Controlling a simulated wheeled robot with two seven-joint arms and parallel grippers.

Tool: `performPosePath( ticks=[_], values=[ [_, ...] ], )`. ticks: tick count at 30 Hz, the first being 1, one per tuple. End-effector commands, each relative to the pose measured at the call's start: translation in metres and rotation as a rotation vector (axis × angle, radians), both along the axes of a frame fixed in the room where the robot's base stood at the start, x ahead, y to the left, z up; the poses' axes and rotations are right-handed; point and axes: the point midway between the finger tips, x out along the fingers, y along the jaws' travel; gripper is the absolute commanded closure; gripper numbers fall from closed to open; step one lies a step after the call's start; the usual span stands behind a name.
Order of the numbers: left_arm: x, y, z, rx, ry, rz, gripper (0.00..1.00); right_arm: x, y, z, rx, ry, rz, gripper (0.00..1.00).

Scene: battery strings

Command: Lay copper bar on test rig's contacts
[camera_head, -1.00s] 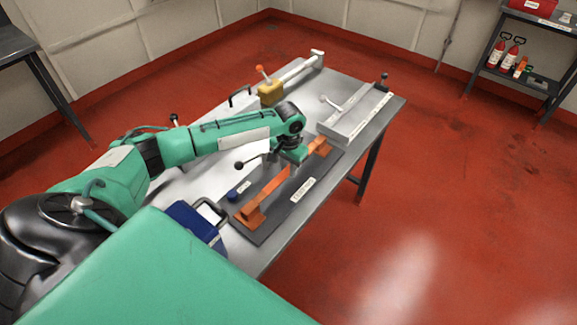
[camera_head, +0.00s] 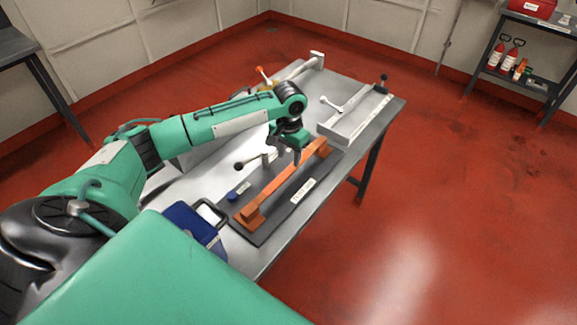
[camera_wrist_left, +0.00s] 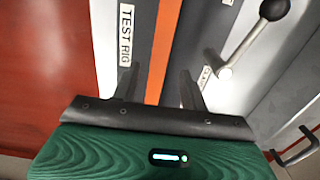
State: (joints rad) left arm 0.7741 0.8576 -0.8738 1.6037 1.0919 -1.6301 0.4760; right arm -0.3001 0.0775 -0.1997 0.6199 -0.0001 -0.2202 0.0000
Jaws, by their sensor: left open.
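The copper bar (camera_head: 287,182) lies lengthwise along the dark test rig (camera_head: 259,229), its ends at the two copper contacts (camera_head: 250,217). In the left wrist view the bar (camera_wrist_left: 164,45) runs between the fingers of my left gripper (camera_wrist_left: 158,88), below the label TEST RIG (camera_wrist_left: 125,36) side of the base. My left gripper (camera_head: 297,158) is open above the bar, with a finger on either side and apart from it. The far contact is partly hidden by the bar and gripper. My right gripper is not in view.
A lever with a black knob (camera_head: 239,166) stands beside the rig. A blue case or meter (camera_head: 194,227) sits at the near left. A long grey fixture (camera_head: 350,125) lies at the far right. The red floor right of the table is clear.

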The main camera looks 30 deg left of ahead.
Motion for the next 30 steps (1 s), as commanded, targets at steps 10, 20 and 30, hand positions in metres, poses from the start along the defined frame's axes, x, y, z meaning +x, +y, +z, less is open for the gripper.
performPosePath(
  ticks=[10, 20, 30],
  values=[
    [0.001, 0.0, 0.055, 0.0, -0.001, 0.0, 0.56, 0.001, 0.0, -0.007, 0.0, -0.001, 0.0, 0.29],
    [0.001, 0.0, 0.06, 0.0, 0.002, 0.0, 0.56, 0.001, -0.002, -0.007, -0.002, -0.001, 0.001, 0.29],
    [0.001, 0.0, 0.063, 0.0, 0.001, 0.0, 0.56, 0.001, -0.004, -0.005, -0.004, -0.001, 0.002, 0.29]
  ],
)
